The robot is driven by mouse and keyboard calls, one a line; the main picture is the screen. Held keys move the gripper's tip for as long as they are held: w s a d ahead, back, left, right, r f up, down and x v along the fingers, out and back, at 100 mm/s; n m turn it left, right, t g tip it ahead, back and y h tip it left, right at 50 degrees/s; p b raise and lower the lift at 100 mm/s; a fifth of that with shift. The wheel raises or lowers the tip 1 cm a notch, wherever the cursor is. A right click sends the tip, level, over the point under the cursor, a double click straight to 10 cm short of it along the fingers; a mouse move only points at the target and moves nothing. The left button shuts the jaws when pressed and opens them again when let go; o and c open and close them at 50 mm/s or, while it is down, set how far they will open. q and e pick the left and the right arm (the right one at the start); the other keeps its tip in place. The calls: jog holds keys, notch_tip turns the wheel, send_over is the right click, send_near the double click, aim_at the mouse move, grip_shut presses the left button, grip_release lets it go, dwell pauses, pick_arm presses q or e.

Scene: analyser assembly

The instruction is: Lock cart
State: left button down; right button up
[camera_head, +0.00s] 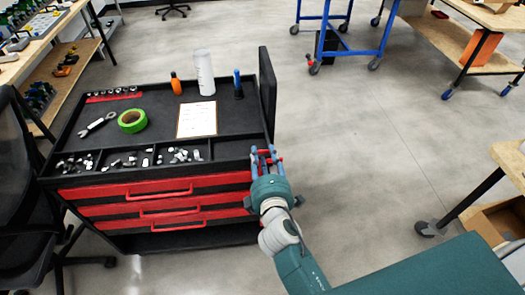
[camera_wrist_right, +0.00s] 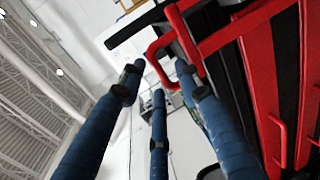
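The cart (camera_head: 225,152) is a black tool cart with red drawers (camera_head: 160,188), standing left of centre in the head view. My right gripper (camera_head: 265,154) is at the cart's front right corner, pointing away from me. The lock's state cannot be made out. My left gripper is not in view.
The cart top holds green tape (camera_head: 132,121), a wrench (camera_head: 97,125), a paper sheet (camera_head: 197,119), a white cylinder (camera_head: 204,73) and small parts. A black chair (camera_head: 22,190) stands left. A wooden table (camera_head: 510,160) is right. The floor (camera_head: 350,140) between is clear.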

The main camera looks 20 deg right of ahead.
jog(key=v, duration=0.4)
jog(key=shift+s+r, duration=0.1)
jog(key=shift+s, duration=0.15)
jog(key=s+a+f+m+g+y, duration=0.15)
jog(key=s+f, duration=0.35)
jog(key=f, duration=0.6)
jog(key=s+a+f+m+g+y, duration=0.1)
jog(key=s+f+m+g, duration=0.2)
jog(key=f, duration=0.9)
jog(key=s+a+f+g+y, duration=0.1)
jog(key=s+f+g, duration=0.2)
jog(key=s+f, duration=0.55)
jog(key=s+d+f+m+g, duration=0.3)
jog(key=s+d+f+m, duration=0.1)
jog(key=s+f, duration=0.6)
jog(key=s+d+f+m+g, duration=0.4)
jog(key=s+d+f, duration=0.3)
jog(key=s+f, duration=0.4)
jog(key=s+m, duration=0.1)
jog(key=s, duration=0.5)
jog(key=shift+s+h, duration=0.2)
jog(key=shift+h, duration=0.15)
